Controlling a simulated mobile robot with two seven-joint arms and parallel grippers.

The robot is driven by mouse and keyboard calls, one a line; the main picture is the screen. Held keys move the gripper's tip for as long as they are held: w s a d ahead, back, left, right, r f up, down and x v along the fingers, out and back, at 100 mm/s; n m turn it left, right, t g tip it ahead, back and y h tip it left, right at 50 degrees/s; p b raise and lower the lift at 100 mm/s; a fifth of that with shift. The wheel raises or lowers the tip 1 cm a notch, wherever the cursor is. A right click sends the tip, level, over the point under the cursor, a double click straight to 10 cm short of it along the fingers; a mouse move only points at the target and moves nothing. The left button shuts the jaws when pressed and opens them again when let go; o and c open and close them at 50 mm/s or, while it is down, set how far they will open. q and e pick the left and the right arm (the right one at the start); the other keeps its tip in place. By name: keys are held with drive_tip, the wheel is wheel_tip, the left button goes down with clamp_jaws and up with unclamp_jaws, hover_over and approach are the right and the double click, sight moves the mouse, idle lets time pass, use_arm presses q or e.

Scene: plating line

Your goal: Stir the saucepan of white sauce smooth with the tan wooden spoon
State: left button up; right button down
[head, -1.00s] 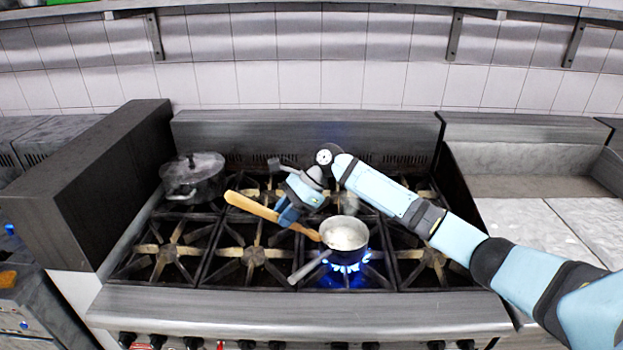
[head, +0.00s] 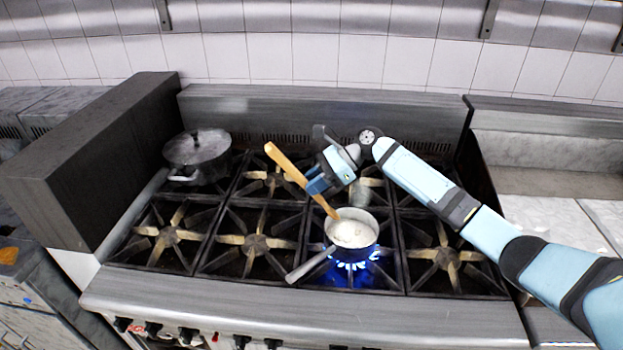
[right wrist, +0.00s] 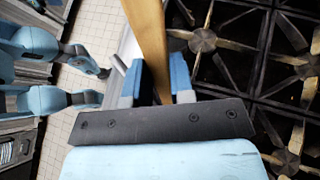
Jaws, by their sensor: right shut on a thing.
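The tan wooden spoon (head: 287,164) is in my right gripper (head: 315,182), which is shut on its handle. The spoon leans, its upper end to the upper left and its lower end inside the saucepan (head: 322,258), at the left part of the opening. The small grey saucepan stands on a lit front burner, its handle toward the lower left. Pale white sauce (head: 352,234) shows in it, with uneven patches. In the right wrist view the spoon (right wrist: 148,40) runs between the blue fingers; the saucepan is not visible there. My left gripper is not in view.
Blue flames (head: 352,264) burn under the saucepan. A lidded dark pot (head: 197,160) stands at the stove's back left. A dark upright panel (head: 85,150) borders the left side. The front-left burners (head: 256,243) are empty.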

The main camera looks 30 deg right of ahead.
drive_tip(key=d+f+b, duration=0.2)
drive_tip(key=f+b, duration=0.1)
drive_tip(key=shift+s+f+b, duration=0.1)
drive_tip(key=shift+b, duration=0.2)
drive_tip(key=d+f+b, duration=0.1)
drive_tip(key=f+b, duration=0.1)
drive_tip(key=b, duration=0.1)
drive_tip(key=shift+s+d, duration=0.1)
drive_tip(key=shift+d, duration=0.2)
drive_tip(key=shift+s+d+f, duration=0.1)
drive_tip(key=shift+d+f, duration=0.3)
drive_tip(key=shift+f, duration=0.25)
drive_tip(key=shift+s+d+f+p, duration=0.15)
drive_tip(key=shift+d+f, duration=0.25)
drive_tip(key=shift+f, duration=0.25)
drive_tip(key=shift+d+f+p, duration=0.15)
drive_tip(key=shift+d+f, duration=0.25)
drive_tip(key=shift+f, duration=0.25)
drive_tip(key=shift+s+d+f, duration=0.1)
drive_tip(key=shift+d+f, duration=0.65)
drive_tip(key=shift+f, duration=0.35)
